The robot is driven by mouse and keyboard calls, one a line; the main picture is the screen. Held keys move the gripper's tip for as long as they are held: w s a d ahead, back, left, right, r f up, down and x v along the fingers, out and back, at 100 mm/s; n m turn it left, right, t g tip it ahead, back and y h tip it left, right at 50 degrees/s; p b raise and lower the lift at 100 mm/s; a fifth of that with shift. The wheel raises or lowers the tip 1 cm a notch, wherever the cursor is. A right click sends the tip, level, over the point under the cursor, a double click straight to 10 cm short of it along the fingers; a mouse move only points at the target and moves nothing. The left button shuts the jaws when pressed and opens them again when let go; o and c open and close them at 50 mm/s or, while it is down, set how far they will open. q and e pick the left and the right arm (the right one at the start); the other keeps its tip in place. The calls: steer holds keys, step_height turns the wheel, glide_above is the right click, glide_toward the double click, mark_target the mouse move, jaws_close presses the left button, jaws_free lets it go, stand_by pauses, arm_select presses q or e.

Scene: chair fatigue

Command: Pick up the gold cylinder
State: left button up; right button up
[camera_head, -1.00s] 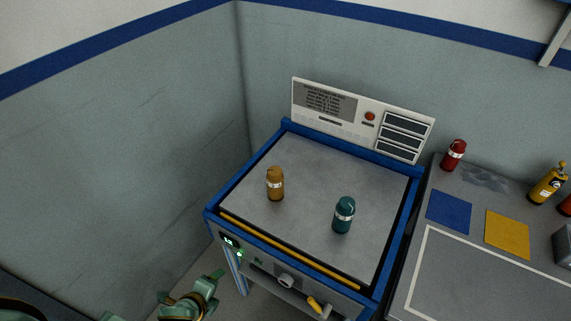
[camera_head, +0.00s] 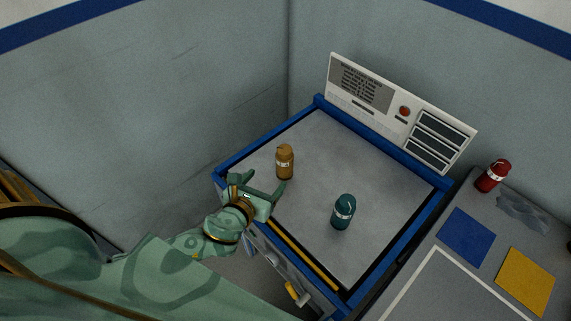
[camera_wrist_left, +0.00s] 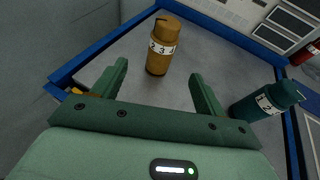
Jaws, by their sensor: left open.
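The gold cylinder (camera_head: 285,161) stands upright on the grey top of the blue-framed machine (camera_head: 318,143), near its left side. It has a white numbered band, which shows in the left wrist view (camera_wrist_left: 161,45). My left gripper (camera_head: 268,181) is open and empty at the machine's left front edge, just short of the gold cylinder. In the left wrist view its two fingers (camera_wrist_left: 157,85) are spread, with the gold cylinder beyond them and roughly between them. The cylinder does not touch the fingers. My right gripper is not in view.
A teal cylinder (camera_head: 343,211) stands on the same top, to the right of the gold one. A control panel (camera_head: 397,110) rises at the back. A side counter at right holds a red cylinder (camera_head: 493,176), a blue square (camera_head: 466,237) and a yellow square (camera_head: 525,281).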

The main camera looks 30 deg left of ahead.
mark_target(279, 165)
arm_select(q)
steer(key=b+x, duration=0.1)
steer(key=x, duration=0.7)
steer(key=shift+f+b, duration=0.15)
steer(key=shift+b, duration=0.2)
steer(key=b+x, duration=0.1)
steer(key=x, duration=0.5)
steer(key=shift+w+d+b, duration=0.2)
steer(key=shift+w+b, duration=0.05)
steer(key=shift+b, duration=0.15)
steer(key=shift+s+r, duration=0.1)
steer(key=shift+r, duration=0.2)
steer(key=c, duration=1.3)
